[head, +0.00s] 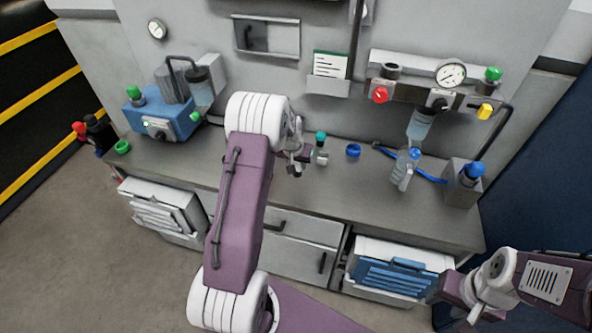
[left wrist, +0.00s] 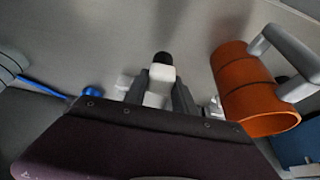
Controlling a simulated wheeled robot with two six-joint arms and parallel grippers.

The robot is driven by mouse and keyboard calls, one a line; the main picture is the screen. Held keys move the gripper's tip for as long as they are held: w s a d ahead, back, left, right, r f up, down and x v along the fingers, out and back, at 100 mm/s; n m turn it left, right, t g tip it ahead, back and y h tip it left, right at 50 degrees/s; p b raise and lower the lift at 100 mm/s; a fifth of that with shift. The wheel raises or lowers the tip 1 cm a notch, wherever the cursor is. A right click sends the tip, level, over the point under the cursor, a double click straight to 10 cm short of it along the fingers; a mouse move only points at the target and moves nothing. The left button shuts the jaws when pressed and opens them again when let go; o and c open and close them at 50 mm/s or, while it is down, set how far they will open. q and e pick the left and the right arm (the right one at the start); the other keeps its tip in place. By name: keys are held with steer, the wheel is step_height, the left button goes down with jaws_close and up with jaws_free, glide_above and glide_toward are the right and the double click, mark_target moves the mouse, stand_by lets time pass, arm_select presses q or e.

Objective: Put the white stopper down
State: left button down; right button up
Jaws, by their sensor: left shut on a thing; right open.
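My left gripper (head: 299,163) is over the middle of the bench, in front of the back wall. In the left wrist view its two fingers (left wrist: 160,97) are closed on a small white piece, which looks like the white stopper (left wrist: 159,82). A black round-topped part (left wrist: 163,58) shows just beyond the white piece; I cannot tell whether it belongs to it. In the head view the stopper is too small and covered to make out. My right gripper (head: 477,309) is at the lower right, open and empty, away from the bench top.
A small teal-capped bottle (head: 321,153) stands just right of my left gripper, with a blue ring (head: 353,151) beyond. An orange cylinder with a grey handle (left wrist: 250,90) is close in the left wrist view. A clear bottle (head: 403,170) stands on the right. The front middle bench top (head: 335,200) is clear.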

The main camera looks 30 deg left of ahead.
arm_select(q)
steer(key=shift+s+f, duration=0.1)
steer(key=shift+f, duration=0.2)
step_height(320, 180, down, 3)
steer(key=shift+r+p, duration=0.1)
steer(key=shift+p, duration=0.2)
steer(key=shift+a+f, duration=0.1)
steer(key=shift+f, duration=0.3)
steer(key=shift+f, duration=0.15)
steer(key=c, duration=1)
jaws_free()
